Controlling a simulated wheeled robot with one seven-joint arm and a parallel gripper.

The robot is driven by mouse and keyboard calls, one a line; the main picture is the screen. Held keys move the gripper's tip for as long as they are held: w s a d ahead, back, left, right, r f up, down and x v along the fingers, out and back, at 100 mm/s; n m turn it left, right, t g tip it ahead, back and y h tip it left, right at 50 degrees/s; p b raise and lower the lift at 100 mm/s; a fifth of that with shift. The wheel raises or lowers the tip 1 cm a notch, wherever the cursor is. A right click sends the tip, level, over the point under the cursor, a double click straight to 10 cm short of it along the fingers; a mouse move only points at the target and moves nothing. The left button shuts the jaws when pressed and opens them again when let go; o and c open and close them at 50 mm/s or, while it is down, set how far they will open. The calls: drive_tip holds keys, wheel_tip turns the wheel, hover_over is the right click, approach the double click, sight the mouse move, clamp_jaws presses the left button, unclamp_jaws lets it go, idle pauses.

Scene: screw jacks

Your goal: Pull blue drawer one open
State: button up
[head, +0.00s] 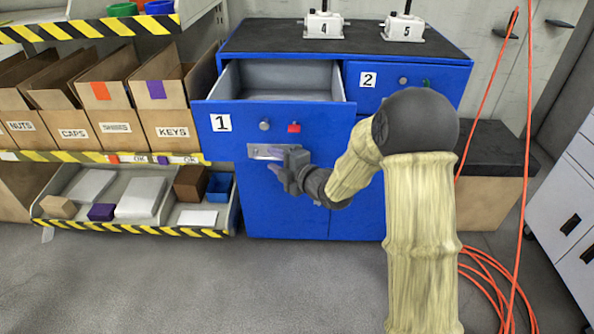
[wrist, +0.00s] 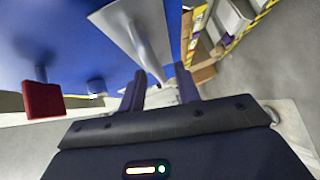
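Blue drawer one stands pulled out of the blue cabinet, its front (head: 230,130) marked "1" and its empty grey inside (head: 280,78) showing. A silver handle plate (head: 256,152) sits low on its front, with a round grey knob (head: 264,125) and a small red block (head: 294,127) above. My gripper (head: 275,162) is at the handle. In the wrist view the dark fingers (wrist: 161,88) are apart, with the silver handle (wrist: 150,35) reaching toward the space between them. I cannot tell whether either finger touches it. The red block (wrist: 42,100) is at left.
Drawer two (head: 400,78) beside it is shut. Screw jacks 4 (head: 323,26) and 5 (head: 404,27) stand on the black cabinet top. Shelves with cardboard boxes (head: 170,120) and a lower tray (head: 130,228) are close on the left. Orange cable (head: 490,285) lies at right; front floor is clear.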

drive_tip(key=v, duration=1.7)
drive_tip(key=shift+a+f, duration=0.1)
drive_tip(key=shift+f, duration=0.05)
